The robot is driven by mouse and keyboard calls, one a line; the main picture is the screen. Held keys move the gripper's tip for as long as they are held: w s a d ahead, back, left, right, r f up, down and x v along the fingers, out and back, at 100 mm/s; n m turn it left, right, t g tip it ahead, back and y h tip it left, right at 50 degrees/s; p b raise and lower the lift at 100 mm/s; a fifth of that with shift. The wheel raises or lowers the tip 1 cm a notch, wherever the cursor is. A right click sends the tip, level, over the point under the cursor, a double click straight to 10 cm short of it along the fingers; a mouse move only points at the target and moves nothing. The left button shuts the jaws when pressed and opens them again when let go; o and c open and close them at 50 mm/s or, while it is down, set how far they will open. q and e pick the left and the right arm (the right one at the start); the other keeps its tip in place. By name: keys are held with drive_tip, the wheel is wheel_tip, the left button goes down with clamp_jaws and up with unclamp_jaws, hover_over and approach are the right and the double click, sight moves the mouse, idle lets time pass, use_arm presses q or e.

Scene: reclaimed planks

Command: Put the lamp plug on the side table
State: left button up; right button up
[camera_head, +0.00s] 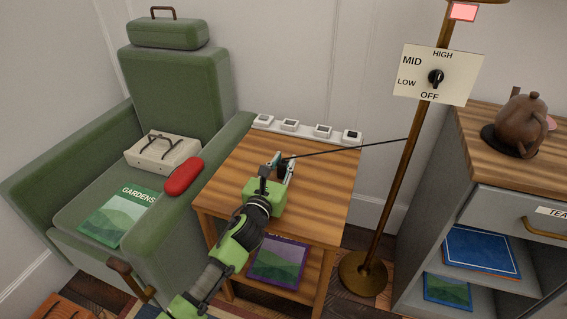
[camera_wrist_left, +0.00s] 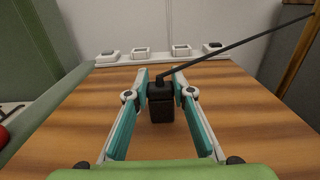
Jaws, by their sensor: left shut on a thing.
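The lamp plug (camera_wrist_left: 160,103) is a small black block with a dark cord (camera_head: 345,149) running from it to the brass lamp pole (camera_head: 409,165). My left gripper (camera_head: 281,165) is shut on the plug over the back part of the side table (camera_head: 322,202). In the left wrist view the two teal fingers of the gripper (camera_wrist_left: 160,92) stand on either side of the plug. I cannot tell whether the plug touches the wooden tabletop. In the head view the gripper partly hides the plug. My right gripper is not in view.
The lamp's switch card (camera_head: 455,85) and a grey cabinet (camera_head: 480,190) with a brown teapot (camera_head: 520,125) stand right. The right tabletop is clear.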

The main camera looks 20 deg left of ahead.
sight(282, 165)
use_arm(q)
drive_tip(key=o, duration=1.1)
drive_tip(key=shift+f, duration=0.1)
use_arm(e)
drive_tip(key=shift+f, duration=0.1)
use_arm(q)
drive_tip(key=shift+s, duration=0.2)
drive_tip(key=s+p, duration=0.1)
drive_tip(key=s, duration=0.9)
drive_tip(key=shift+s+a+p, duration=0.2)
drive_tip(key=shift+s+p, duration=0.05)
drive_tip(key=shift+p, duration=0.05)
drive_tip(key=shift+s, duration=0.55)
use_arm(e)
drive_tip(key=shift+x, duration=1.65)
